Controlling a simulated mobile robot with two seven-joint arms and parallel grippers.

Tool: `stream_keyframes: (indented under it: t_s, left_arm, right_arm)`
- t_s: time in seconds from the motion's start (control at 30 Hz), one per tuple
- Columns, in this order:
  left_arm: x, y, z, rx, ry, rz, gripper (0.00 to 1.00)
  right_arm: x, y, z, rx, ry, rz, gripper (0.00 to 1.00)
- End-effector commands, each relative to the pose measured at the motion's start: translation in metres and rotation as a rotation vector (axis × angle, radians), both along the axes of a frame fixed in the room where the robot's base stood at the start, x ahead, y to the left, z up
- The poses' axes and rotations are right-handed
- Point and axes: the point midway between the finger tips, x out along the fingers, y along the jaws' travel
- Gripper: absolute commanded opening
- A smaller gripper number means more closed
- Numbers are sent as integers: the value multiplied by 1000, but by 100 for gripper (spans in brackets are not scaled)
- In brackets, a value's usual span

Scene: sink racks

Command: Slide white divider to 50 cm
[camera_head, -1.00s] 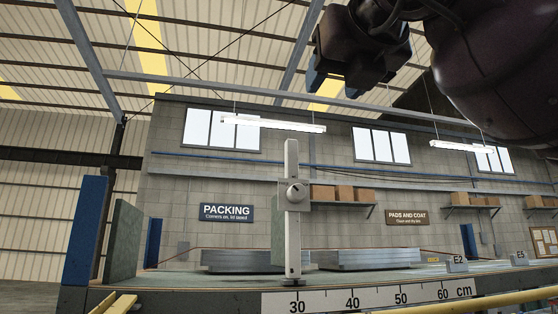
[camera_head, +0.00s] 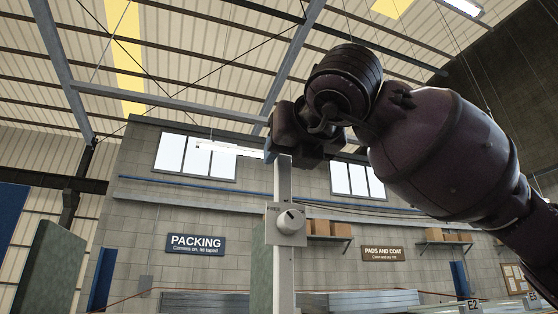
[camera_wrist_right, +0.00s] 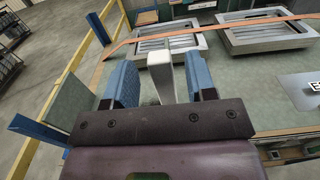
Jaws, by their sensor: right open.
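The white divider (camera_head: 285,261) is an upright post with a round grey knob (camera_head: 290,220) on a plate. Its foot is below the head view. My right gripper (camera_head: 290,156) is at the top of the post, with a blue finger showing at the post's left. In the right wrist view the divider (camera_wrist_right: 164,76) stands between the two blue fingers of my open gripper (camera_wrist_right: 165,78). I cannot tell whether either finger touches it. The centimetre scale is not visible now, so the divider's reading cannot be seen. My left gripper is out of view.
A grey-green upright panel (camera_head: 50,268) stands left of the divider. Grey metal frames (camera_wrist_right: 168,46) lie on the bench beyond it in the wrist view, with an orange strip (camera_wrist_right: 222,27) across them. A yellow rail (camera_wrist_right: 75,62) runs along the left.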

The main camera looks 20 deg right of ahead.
Motion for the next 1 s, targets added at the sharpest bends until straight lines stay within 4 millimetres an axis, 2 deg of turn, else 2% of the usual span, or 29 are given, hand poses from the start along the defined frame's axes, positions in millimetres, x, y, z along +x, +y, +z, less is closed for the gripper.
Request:
stream_keyframes:
  t_s: [0.1, 0.3, 0.7, 0.77, 1.0]
  left_arm:
    - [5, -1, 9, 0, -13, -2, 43]
    - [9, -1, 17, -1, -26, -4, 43]
    - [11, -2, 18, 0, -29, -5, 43]
    - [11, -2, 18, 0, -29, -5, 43]
    - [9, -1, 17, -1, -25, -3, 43]
  right_arm:
    - [18, 0, 2, 0, -1, -1, 51]
    - [38, 1, 1, 1, -1, 0, 51]
    - [45, 2, 0, 0, -1, 0, 51]
    - [45, 2, 0, 0, -1, 0, 43]
    - [45, 2, 0, 0, -1, 0, 7]
